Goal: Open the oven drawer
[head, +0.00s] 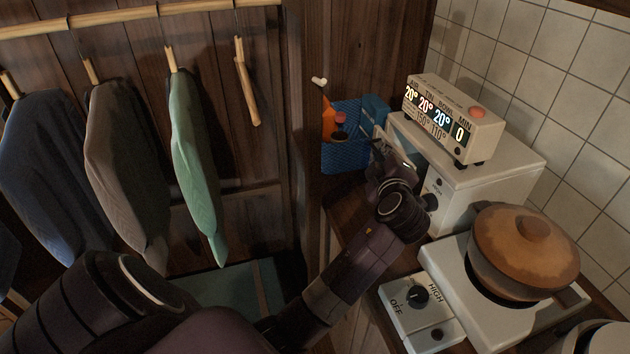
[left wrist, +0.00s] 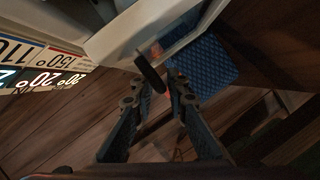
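The white oven (head: 480,180) stands on the counter at the right, its glass-fronted side facing left. In the left wrist view its white-framed glass front (left wrist: 190,42) and a dark handle (left wrist: 151,72) show at the top middle. I cannot tell whether the front is slightly open. My left gripper (head: 384,152) is in front of the oven. In the left wrist view the gripper (left wrist: 160,82) has its fingertips apart, with the lower end of the handle at the gap between them. Whether they touch it is unclear. My right gripper is not in view.
A display box (head: 455,118) sits on the oven. A blue basket (head: 345,155) stands behind my gripper. A brown lidded pot (head: 525,250) sits on a white stove (head: 450,270) in front of the oven. Clothes (head: 125,165) hang at the left.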

